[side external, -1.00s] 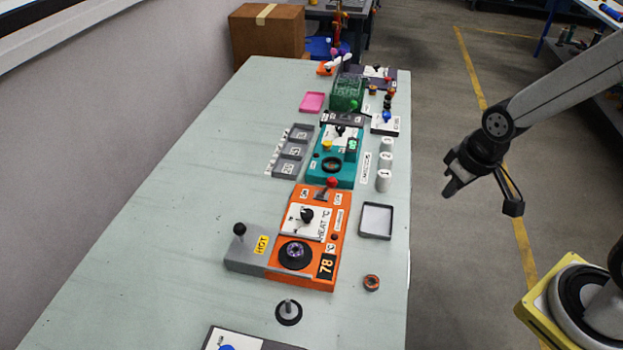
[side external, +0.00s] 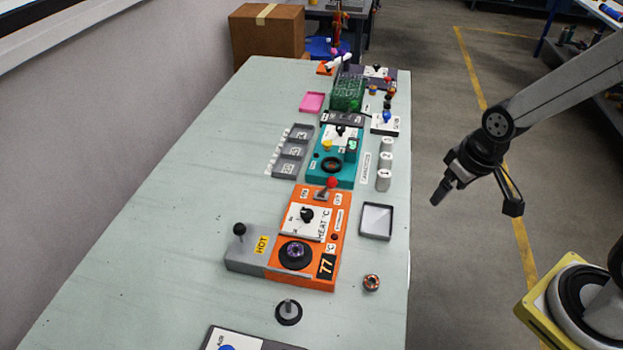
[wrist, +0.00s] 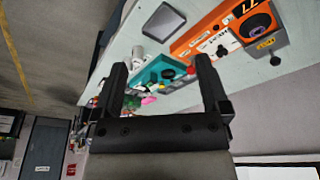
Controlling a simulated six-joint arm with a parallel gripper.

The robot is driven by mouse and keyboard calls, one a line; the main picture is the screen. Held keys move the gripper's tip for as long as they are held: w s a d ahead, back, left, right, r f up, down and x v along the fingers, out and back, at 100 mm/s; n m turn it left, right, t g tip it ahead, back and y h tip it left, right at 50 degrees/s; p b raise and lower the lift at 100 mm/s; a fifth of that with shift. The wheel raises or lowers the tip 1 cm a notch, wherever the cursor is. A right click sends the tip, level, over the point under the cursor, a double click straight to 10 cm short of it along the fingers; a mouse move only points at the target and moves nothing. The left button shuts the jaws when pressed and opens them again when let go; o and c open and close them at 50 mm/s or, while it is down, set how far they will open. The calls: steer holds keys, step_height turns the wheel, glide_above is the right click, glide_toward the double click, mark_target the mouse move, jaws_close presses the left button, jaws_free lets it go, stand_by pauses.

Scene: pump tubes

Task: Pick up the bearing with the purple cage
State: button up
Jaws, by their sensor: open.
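The bearing with the purple cage (side external: 295,252) sits on the round black plate of the orange heater (side external: 325,225), beside the display reading 77. It also shows in the wrist view (wrist: 256,24) near the upper right, small. Another bearing with an orange cage (side external: 371,283) lies on the table to the right of the heater. My gripper (side external: 437,201) is in the air off the table's right edge, well away from both bearings. In the wrist view my gripper (wrist: 160,66) has its two fingers wide apart with nothing between them.
A grey tray (side external: 376,221) lies right of the heater. A black-based post (side external: 288,311) stands in front. A black-knobbed lever (side external: 239,233) rises left of the heater plate. The teal station (side external: 334,163) stands behind. The table's left side is clear.

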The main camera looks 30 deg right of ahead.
steer(key=w+a+f+n+t+y, duration=0.1)
steer(key=w+a+f+t, duration=0.1)
steer(key=a+f, duration=0.3)
steer(key=w+a+f+n+t+y, duration=0.1)
steer(key=w+a+f+t+y, duration=0.1)
steer(key=a+f, duration=0.4)
steer(key=w+a+f+n+t+y, duration=0.1)
steer(key=w+a+f+t, duration=0.3)
steer(key=a, duration=0.5)
steer(key=shift+w+f+n, duration=0.6)
steer(key=shift+w+f, duration=0.05)
steer(key=shift+s+a+f+t+y, duration=0.2)
steer(key=shift+a+f+t+y, duration=0.1)
steer(key=shift+y, duration=0.1)
steer(key=shift+w, duration=0.1)
steer(key=shift+x, duration=1.2)
steer(key=shift+w+a, duration=0.1)
